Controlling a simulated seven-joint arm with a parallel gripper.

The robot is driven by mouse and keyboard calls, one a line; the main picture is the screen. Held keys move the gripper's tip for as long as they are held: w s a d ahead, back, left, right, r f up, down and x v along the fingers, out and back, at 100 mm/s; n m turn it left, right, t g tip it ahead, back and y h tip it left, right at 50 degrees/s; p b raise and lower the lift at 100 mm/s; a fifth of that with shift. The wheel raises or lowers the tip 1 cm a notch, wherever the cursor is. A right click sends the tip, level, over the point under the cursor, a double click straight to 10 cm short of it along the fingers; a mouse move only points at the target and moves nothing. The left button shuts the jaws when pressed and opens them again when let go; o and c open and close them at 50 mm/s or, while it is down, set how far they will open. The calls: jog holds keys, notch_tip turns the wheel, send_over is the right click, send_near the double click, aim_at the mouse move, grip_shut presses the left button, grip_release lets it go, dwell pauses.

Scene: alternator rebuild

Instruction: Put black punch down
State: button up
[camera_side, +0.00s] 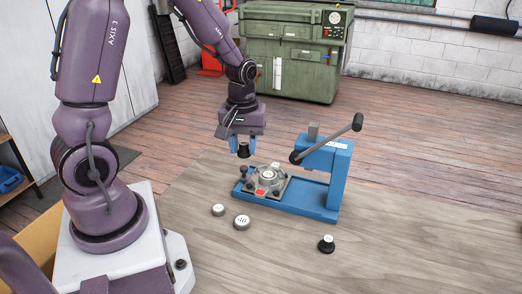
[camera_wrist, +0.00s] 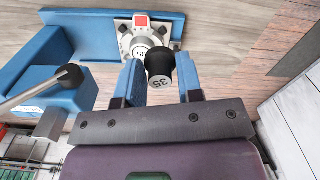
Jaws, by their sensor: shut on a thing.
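My gripper (camera_side: 243,146) is shut on a black punch (camera_side: 243,151), held in the air above the left end of the blue press's base. In the wrist view, the black punch (camera_wrist: 159,62) sits between the blue fingers of my gripper (camera_wrist: 160,75), and its pale end reads 35. Another black piece (camera_side: 327,244) with a pale top stands on the table at the front right, apart from my gripper.
The blue arbor press (camera_side: 325,170) has a long lever (camera_side: 335,141) reaching up to the right. A grey alternator housing (camera_side: 268,181) with a red patch sits on its base. The table's front middle (camera_side: 285,255) is clear.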

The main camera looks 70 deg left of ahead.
jog(key=s+d+r, duration=0.2)
jog(key=s, duration=0.3)
jog(key=m, duration=0.6)
send_over(296, 240)
notch_tip(296, 240, down, 11)
jog(key=shift+f, duration=3.55)
jog(key=shift+f, duration=0.1)
jog(key=o, duration=1)
